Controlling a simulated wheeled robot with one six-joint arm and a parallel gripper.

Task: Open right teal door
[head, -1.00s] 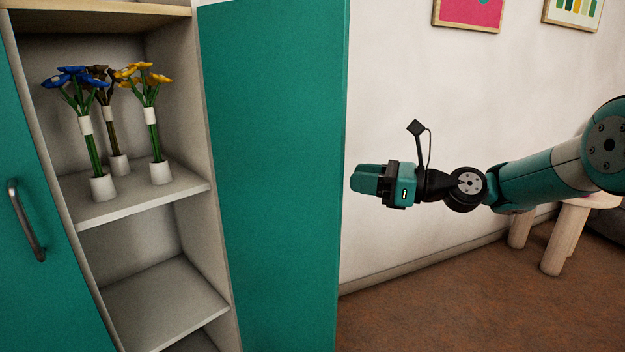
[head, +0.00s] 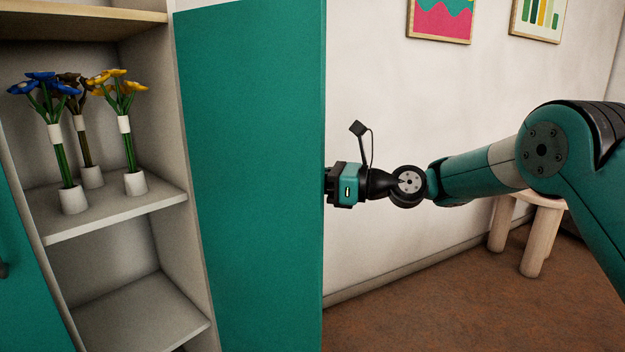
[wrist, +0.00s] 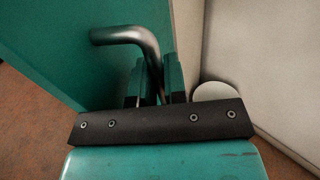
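The right teal door (head: 250,180) stands swung out from the cabinet, with its edge toward the room. My gripper (wrist: 156,80) is on the far side of this door in the head view, where the door hides its fingers; its body (head: 346,186) shows just right of the edge. In the wrist view the door (wrist: 50,50) fills the upper left. Its bent metal handle (wrist: 125,36) runs down between my two teal fingers. The gap around the bar is narrow, and I cannot tell whether the fingers press on it.
Potted blue, brown and yellow flowers (head: 128,140) stand on a cabinet shelf (head: 115,213). The left teal door (head: 30,290) is at the left edge. A wooden stool (head: 538,235) stands by the wall at right. Brown floor (head: 430,300) is open below my arm.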

